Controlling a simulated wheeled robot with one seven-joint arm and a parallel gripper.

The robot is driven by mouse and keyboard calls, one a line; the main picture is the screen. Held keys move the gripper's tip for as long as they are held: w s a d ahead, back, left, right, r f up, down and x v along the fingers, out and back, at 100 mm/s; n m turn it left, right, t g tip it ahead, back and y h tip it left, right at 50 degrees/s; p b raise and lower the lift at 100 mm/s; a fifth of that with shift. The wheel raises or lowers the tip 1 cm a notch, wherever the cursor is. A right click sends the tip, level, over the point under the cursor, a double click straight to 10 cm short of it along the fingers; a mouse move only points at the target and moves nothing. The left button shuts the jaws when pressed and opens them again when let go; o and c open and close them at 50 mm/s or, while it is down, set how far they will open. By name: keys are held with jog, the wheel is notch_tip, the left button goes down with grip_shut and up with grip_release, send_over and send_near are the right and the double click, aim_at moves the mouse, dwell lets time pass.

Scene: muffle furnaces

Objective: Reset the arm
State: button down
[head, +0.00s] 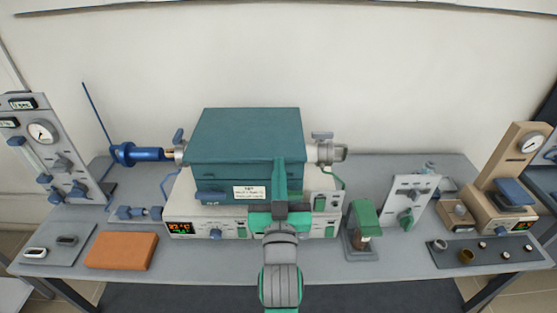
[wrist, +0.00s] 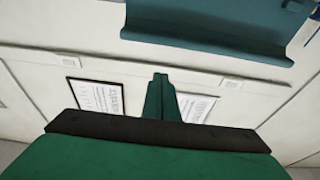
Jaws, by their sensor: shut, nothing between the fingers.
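My gripper (head: 281,165) points up and away from me in the head view, in front of the teal furnace (head: 245,128). Its green fingers are closed together with nothing between them. In the wrist view the gripper (wrist: 161,80) shows the two fingertips side by side, with the white wall and framed sheets beyond. I cannot tell the exact gap between the gripper and the furnace. My arm hides part of the white control base (head: 200,222) under the furnace.
The grey table (head: 390,262) holds an orange block (head: 121,251), a gauge panel (head: 60,150) at left, a green-topped device (head: 364,218), a white valve panel (head: 408,197) and a beige gauge stand (head: 500,195) at right. A dark mat (head: 490,258) carries small cups. Space above the furnace is clear.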

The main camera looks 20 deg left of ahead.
jog(key=shift+v, duration=2.7)
jog(key=s+d+f+m+g+h, duration=0.1)
jog(key=s+d+f+m+h, duration=0.15)
jog(key=s+f, duration=0.55)
jog(key=s+d+f+m+g+h, duration=0.1)
jog(key=s+d+f+m+h, duration=0.2)
jog(key=f, duration=0.8)
jog(key=s+d+f+g, duration=0.1)
jog(key=s+d+f, duration=0.1)
jog(key=s, duration=0.5)
jog(key=s+d+f+n, duration=0.1)
jog(key=s+f, duration=0.3)
jog(key=s, duration=0.4)
jog(key=s+d+f+n+g, duration=0.1)
jog(key=s+d+f, duration=0.2)
jog(key=s, duration=0.4)
jog(key=shift+s+d+g, duration=0.3)
jog(key=shift+s+d, duration=0.05)
jog(key=shift+s, duration=0.05)
